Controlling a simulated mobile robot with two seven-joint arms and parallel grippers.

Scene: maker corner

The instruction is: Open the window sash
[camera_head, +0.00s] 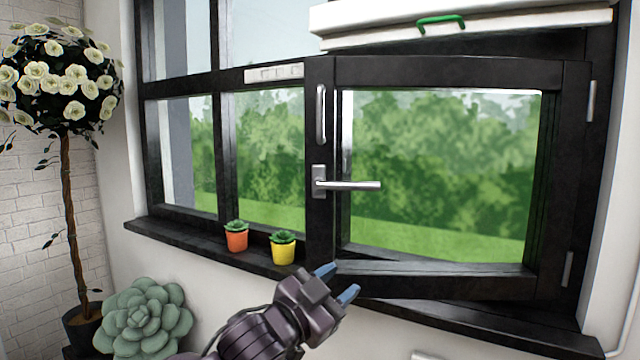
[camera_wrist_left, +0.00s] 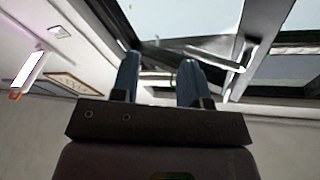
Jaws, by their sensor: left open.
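The window sash (camera_head: 450,72) is a black-framed pane at the right of the head view, with hinges on its right side. It appears swung slightly inward, with part of the fixed frame showing through its glass. Its silver lever handle (camera_head: 350,185) lies horizontal on the left stile; a silver handle (camera_wrist_left: 215,58) also shows in the wrist view, beyond the fingers. My left gripper (camera_head: 336,281) is open and empty, with blue fingertips at the sash's lower left corner, below the handle. I cannot tell whether they touch the frame. My right gripper is out of view.
An orange pot (camera_head: 236,238) and a yellow pot (camera_head: 283,248) stand on the dark sill (camera_head: 190,238) left of the sash. A large succulent (camera_head: 145,318) and a white-flowered tree (camera_head: 65,80) stand at the left. A white box with a green handle (camera_head: 441,22) is above the sash.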

